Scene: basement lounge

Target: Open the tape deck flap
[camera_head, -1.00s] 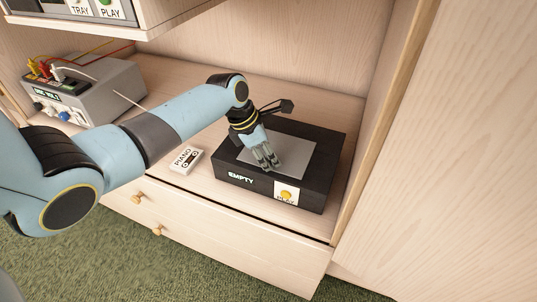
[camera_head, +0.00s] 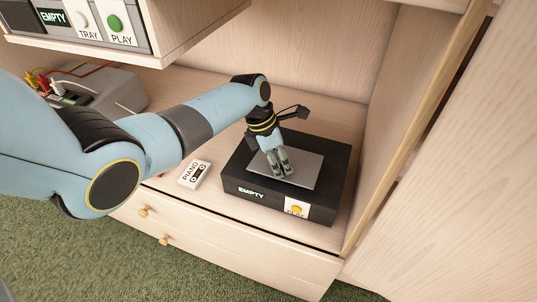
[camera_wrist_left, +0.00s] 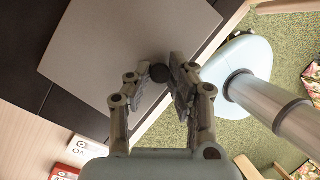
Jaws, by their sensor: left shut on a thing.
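The tape deck (camera_head: 235,181) is a black box on the cabinet shelf, with an "EMPTY" display and a yellow play button (camera_head: 297,210) on its front. Its flap (camera_head: 305,166) is a grey panel on top; it also fills the upper part of the left wrist view (camera_wrist_left: 120,50). My left gripper (camera_head: 281,168) comes down from above over the flap's front part. In the wrist view its fingertips (camera_wrist_left: 163,75) are shut on a small dark round knob (camera_wrist_left: 160,73) at the flap's edge. I cannot tell whether the flap is raised. My right gripper is out of view.
A grey box with coloured cables (camera_head: 120,93) stands at the back left. A higher shelf with another device (camera_head: 80,22) overhangs the left. A side wall (camera_head: 385,130) closes in on the right.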

